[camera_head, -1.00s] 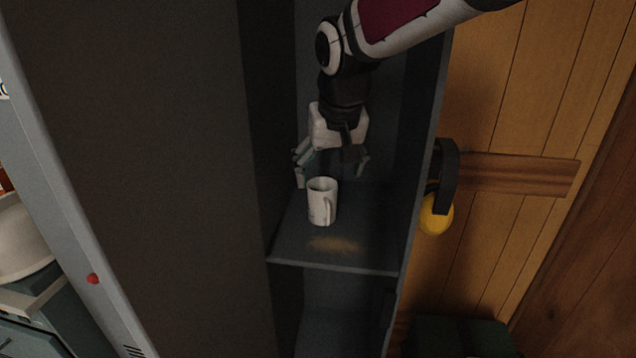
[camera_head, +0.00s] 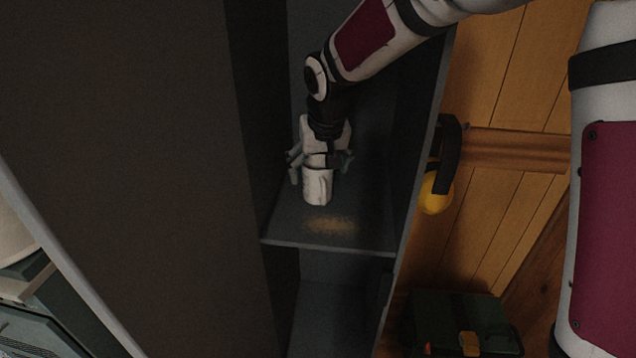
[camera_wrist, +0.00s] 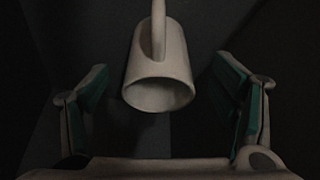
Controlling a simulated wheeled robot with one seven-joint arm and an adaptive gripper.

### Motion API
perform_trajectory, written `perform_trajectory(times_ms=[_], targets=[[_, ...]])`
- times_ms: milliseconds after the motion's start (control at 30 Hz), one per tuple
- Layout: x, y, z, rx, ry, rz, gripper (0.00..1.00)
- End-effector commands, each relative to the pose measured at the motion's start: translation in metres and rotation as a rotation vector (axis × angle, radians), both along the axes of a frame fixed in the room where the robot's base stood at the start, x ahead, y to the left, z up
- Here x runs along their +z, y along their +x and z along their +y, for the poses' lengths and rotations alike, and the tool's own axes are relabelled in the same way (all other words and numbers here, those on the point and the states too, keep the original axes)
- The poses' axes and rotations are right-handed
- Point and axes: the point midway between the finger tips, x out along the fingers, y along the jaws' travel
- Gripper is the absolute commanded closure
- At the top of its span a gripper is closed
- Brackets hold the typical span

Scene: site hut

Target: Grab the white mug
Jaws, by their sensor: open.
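The white mug (camera_head: 317,188) stands on the shelf (camera_head: 370,232) inside a dark locker. My gripper (camera_head: 321,172) is just above and around the top of the mug, hiding its rim in the head view. In the wrist view the mug (camera_wrist: 158,65) lies between the two open fingers of my gripper (camera_wrist: 164,100), toward the far side, with its handle up in the picture and its open mouth facing the camera. Dark gaps show between the mug and both fingers.
Locker walls stand close on both sides of my arm. A tan smudge (camera_head: 334,224) marks the shelf in front of the mug. Yellow ear defenders (camera_head: 436,192) hang outside on the right. A dark green case (camera_head: 458,325) sits below them.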

Motion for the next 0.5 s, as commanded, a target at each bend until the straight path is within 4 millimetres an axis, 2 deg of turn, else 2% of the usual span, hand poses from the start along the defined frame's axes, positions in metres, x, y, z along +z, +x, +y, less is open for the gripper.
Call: perform_trajectory(times_ms=[300,500], targets=[[-0.036,0.016,0.001,0.000,0.000,0.003,0.20],[-0.041,0.019,0.001,0.000,0.000,0.000,0.20]])
